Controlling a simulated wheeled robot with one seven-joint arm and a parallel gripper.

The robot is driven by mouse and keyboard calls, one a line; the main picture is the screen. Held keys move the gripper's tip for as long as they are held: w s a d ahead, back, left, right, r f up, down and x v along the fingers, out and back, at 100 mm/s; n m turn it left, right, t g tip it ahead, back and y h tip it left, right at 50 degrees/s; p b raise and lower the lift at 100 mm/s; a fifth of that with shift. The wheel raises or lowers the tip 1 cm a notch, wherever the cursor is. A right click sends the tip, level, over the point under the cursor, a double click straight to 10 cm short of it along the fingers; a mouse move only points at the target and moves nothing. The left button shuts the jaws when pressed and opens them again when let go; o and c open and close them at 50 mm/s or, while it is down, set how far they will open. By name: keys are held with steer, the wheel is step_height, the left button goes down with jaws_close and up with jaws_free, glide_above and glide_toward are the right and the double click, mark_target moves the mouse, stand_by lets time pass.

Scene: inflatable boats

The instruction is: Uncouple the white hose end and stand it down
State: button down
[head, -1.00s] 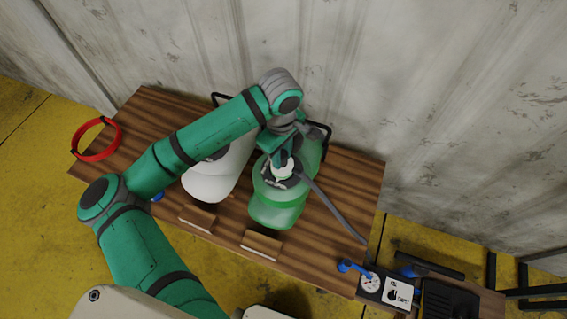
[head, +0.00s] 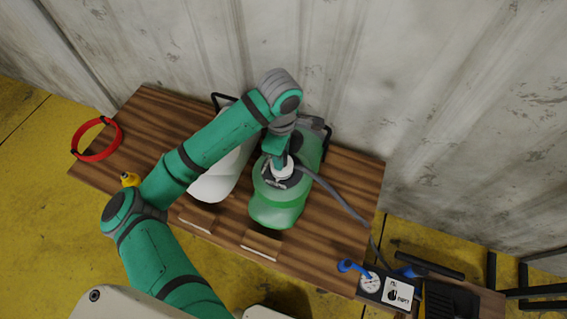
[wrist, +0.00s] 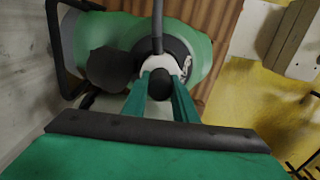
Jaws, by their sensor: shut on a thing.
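My gripper (wrist: 161,92) is shut on the white hose end (wrist: 176,66), with a green finger on each side of it. In the head view the white hose end (head: 283,170) is over the dark round valve area of the green boat (head: 278,213). I cannot tell whether it is still coupled or just above the valve. The grey hose (head: 343,201) leads from it to the right and down to the pump unit. My gripper and wrist hide part of the valve.
A white boat (head: 209,187) lies just left of the green one on the wooden table (head: 340,240). A red ring (head: 75,146) is at the table's left end. A gauge (head: 371,283) and blue-handled parts (head: 346,265) are at lower right. The table right of the green boat is mostly clear.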

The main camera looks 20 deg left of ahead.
steer(key=shift+d+r, duration=0.1)
steer(key=shift+r, duration=0.5)
stand_by(0.8)
steer(key=shift+r, duration=2.35)
steer(key=shift+d, duration=0.15)
